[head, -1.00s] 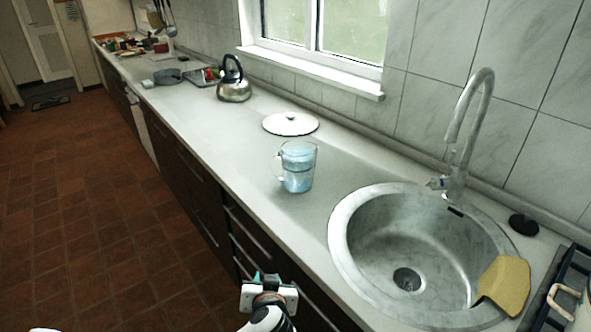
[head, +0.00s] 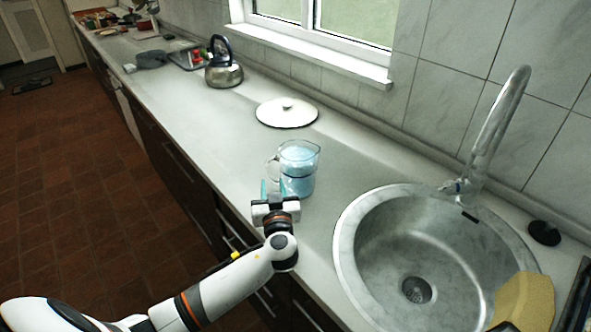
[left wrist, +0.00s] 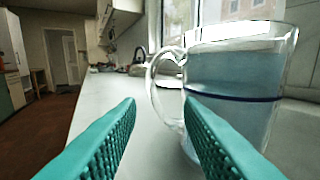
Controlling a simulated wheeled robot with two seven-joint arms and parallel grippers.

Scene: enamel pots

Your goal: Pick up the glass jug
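The glass jug (head: 299,166) stands upright on the counter, left of the sink, with bluish contents and its handle on the left. In the left wrist view the jug (left wrist: 238,85) fills the right side, and its handle shows ahead, between and above the fingertips. My left gripper (head: 274,188) is at the near side of the jug, its teal fingers spread apart and nothing between them. In the left wrist view the open fingers (left wrist: 160,105) show clearly; the right finger overlaps the lower part of the jug in the picture.
A white lid (head: 287,112) lies behind the jug. A kettle (head: 223,66) stands farther along the counter. The round sink (head: 347,245) and its tap (head: 495,130) are to the right, with a yellow cloth (head: 524,300) at its edge. Counter left of the jug is clear.

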